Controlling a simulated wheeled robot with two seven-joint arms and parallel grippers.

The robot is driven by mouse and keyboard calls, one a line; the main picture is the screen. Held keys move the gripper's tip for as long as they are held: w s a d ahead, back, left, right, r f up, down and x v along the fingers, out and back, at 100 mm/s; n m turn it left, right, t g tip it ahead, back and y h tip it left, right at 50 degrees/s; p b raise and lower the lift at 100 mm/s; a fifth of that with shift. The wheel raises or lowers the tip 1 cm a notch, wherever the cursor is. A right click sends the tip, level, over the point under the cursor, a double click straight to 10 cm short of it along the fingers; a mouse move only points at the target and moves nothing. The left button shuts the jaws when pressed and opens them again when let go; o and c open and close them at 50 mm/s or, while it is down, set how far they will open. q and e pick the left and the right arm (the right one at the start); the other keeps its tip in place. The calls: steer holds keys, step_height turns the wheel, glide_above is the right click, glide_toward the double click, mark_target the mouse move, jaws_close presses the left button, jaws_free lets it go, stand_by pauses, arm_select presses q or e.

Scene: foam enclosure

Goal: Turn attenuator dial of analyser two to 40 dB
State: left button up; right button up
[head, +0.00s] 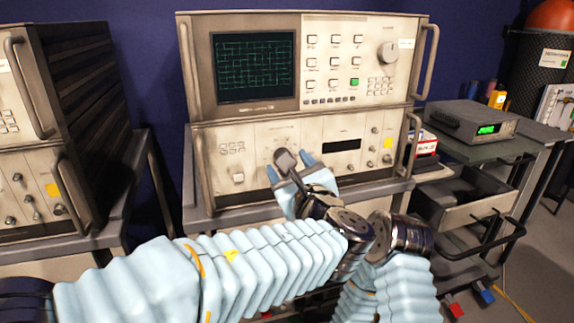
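Analyser two is taken to be the beige two-tier instrument (200,68) in the middle, with a dark green-grid screen in its upper unit. A grey dial (286,161) with a pointer-like top stands out from its lower unit, within a printed scale too small to read. My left gripper (289,168) is in front of the dial. Its two blue fingertips are apart, one on each side of the dial, and seem open; contact is not visible. The gripper body hides the panel below the dial. My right arm enters at the bottom, and its gripper does not show.
Another beige instrument (22,150) stands on the left. The analyser rests on a grey bench (205,222). Its side handles (410,143) stick out at the front. On the right are a grey box with a green display (473,122) and an open drawer (470,200).

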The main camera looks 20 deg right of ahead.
arm_select(q)
steer(key=s+b, duration=0.1)
steer(key=s, duration=1)
steer(key=shift+s+d, duration=0.15)
steer(key=shift+s, duration=0.25)
steer(key=shift+s, duration=0.1)
